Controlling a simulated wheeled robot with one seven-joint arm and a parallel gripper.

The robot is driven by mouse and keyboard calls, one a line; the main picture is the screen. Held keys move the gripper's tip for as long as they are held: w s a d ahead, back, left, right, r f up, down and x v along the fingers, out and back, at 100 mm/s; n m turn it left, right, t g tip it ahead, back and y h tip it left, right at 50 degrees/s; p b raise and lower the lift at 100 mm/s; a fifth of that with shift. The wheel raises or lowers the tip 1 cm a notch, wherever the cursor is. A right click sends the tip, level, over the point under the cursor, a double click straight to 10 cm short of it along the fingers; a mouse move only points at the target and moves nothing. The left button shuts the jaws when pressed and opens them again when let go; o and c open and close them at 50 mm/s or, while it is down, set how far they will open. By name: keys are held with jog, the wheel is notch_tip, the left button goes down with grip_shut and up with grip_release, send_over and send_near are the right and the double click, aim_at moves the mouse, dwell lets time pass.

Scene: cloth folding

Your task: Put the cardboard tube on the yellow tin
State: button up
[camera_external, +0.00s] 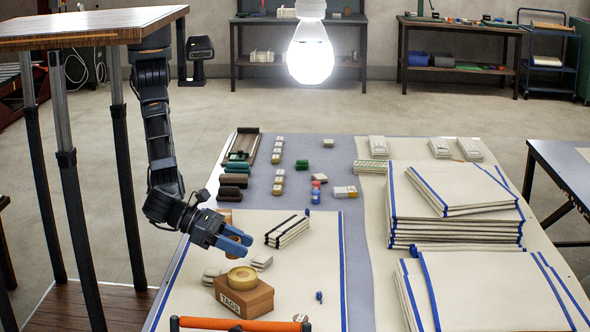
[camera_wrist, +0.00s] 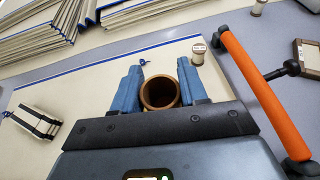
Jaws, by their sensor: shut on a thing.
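The cardboard tube (camera_wrist: 160,94) is brown and hollow. In the wrist view it sits between the two blue fingers of my gripper (camera_wrist: 160,72), with its open end facing the camera. In the external view my gripper (camera_external: 236,241) is shut on the tube (camera_external: 232,252), which is mostly hidden by the fingers. The yellow tin (camera_external: 242,277) is round and low and sits on top of a brown box (camera_external: 262,298) marked TAGS. My gripper is above and slightly left of the tin, a little farther back.
An orange bar (camera_external: 245,325) runs in front of the box; it also shows in the wrist view (camera_wrist: 262,88). A strapped cloth bundle (camera_external: 287,230) lies right of my gripper. Tall stacks of cloth (camera_external: 455,215) stand at right. Cream mat right of the box is mostly clear.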

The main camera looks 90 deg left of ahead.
aim_at(249, 275)
jog(key=shift+w+a+f, duration=0.2)
jog(key=shift+w+f, duration=0.15)
jog(key=shift+w, duration=0.15)
jog(key=shift+w+a+f, duration=0.15)
jog(key=shift+w+f, duration=0.2)
jog(key=shift+w, duration=0.15)
jog(key=shift+f+b, duration=0.5)
jog(key=shift+f, duration=1.4)
jog(key=o, duration=1)
jog(key=shift+f, duration=0.1)
jog(key=shift+s+r, duration=0.2)
jog(key=shift+r, duration=0.05)
jog(key=p+v, duration=0.1)
jog(key=v, duration=1)
jog(key=shift+s+p, duration=0.25)
jog(key=shift+p, duration=0.15)
jog(key=shift+a, duration=0.1)
